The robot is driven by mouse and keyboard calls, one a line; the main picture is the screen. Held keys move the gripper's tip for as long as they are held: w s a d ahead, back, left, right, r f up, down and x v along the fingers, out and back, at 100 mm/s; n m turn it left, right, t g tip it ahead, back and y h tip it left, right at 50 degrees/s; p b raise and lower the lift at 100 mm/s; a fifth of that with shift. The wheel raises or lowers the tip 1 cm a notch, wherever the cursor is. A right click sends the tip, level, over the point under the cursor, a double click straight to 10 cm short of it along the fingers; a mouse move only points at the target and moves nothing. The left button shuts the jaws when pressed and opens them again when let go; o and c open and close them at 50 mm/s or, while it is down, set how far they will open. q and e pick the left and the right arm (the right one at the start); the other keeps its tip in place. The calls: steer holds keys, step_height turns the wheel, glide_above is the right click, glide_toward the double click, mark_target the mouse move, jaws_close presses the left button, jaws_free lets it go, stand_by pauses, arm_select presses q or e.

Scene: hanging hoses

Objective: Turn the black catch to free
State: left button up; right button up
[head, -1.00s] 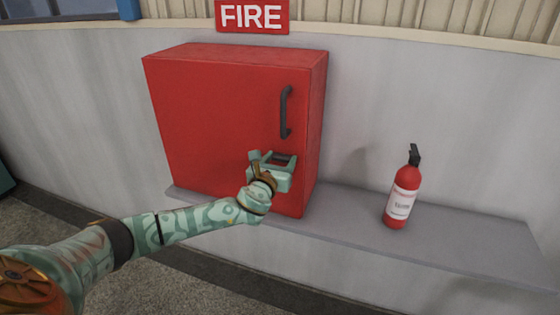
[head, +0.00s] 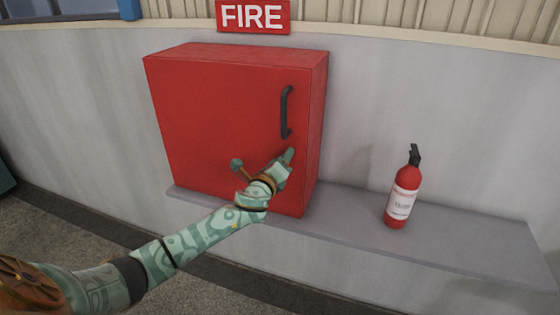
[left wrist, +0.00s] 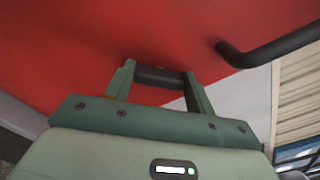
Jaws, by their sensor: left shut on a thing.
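The red fire cabinet (head: 215,115) has a dark bar handle (head: 286,112) near the right edge of its door. My left gripper (head: 288,158) is at the door just below this handle, shut on the black catch. In the left wrist view the black catch (left wrist: 160,77) shows as a short dark bar between the two green fingertips, touching both. The handle also shows in that view (left wrist: 268,49), to the right of the fingers and apart from them. In the head view the gripper hides the catch. My right gripper is not in view.
The cabinet stands on a grey ledge (head: 455,240) against a pale wall. A red fire extinguisher (head: 402,195) stands upright on the ledge to the right, clear of my arm. A FIRE sign (head: 253,16) is on the wall above.

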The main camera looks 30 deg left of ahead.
arm_select(q)
steer(key=n, duration=0.8)
steer(key=shift+a+f+n+p, duration=0.1)
steer(key=shift+f+n+p, duration=0.05)
steer(key=shift+n+p, duration=0.2)
steer(key=shift+n, duration=0.25)
steer(key=o, duration=1)
steer(key=p+v, duration=0.2)
steer(key=v, duration=1.4)
steer(key=shift+s, duration=0.2)
